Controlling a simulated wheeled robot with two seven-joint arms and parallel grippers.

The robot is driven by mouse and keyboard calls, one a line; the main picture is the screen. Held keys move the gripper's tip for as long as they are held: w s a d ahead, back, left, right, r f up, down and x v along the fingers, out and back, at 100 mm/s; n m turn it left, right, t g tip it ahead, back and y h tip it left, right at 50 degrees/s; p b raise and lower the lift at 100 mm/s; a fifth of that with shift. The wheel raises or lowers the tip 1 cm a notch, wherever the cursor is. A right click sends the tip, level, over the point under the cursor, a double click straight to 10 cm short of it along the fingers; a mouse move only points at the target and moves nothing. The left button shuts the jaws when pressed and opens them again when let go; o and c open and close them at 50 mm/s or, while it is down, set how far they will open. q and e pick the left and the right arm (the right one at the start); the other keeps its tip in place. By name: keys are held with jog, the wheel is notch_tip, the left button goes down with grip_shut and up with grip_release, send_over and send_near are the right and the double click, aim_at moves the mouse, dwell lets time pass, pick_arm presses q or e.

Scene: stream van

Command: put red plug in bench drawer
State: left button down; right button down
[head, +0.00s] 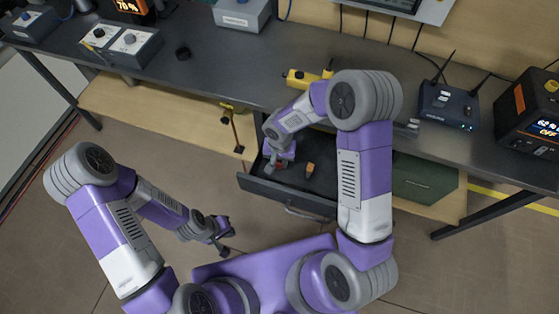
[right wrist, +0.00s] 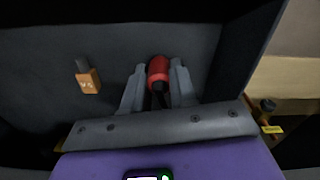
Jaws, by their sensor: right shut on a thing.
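The bench drawer (head: 262,188) is pulled out below the bench, and its dark inside shows in the right wrist view (right wrist: 40,55). My right gripper (head: 275,168) reaches down into the drawer near its left side. In the right wrist view its fingers (right wrist: 157,85) are shut on the red plug (right wrist: 158,70), a rounded red piece with a dark end, over the drawer floor. Whether the plug touches the floor cannot be told. My left gripper (head: 224,244) hangs over the floor, left of the drawer and away from it; its jaw opening is unclear.
An orange tagged object (head: 310,170) lies in the drawer, apart from the plug; it also shows in the right wrist view (right wrist: 88,80). A green box (head: 424,180) stands under the bench at right. A yellow object (head: 303,78) and a router (head: 447,106) sit on the bench (head: 225,80).

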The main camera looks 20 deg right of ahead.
jog(key=shift+f, duration=0.2)
jog(key=c, duration=0.9)
grip_release()
jog(key=shift+r, duration=0.1)
jog(key=shift+r, duration=0.2)
notch_tip(320, 180, up, 12)
jog(key=p, duration=0.3)
jog(key=shift+f, duration=0.1)
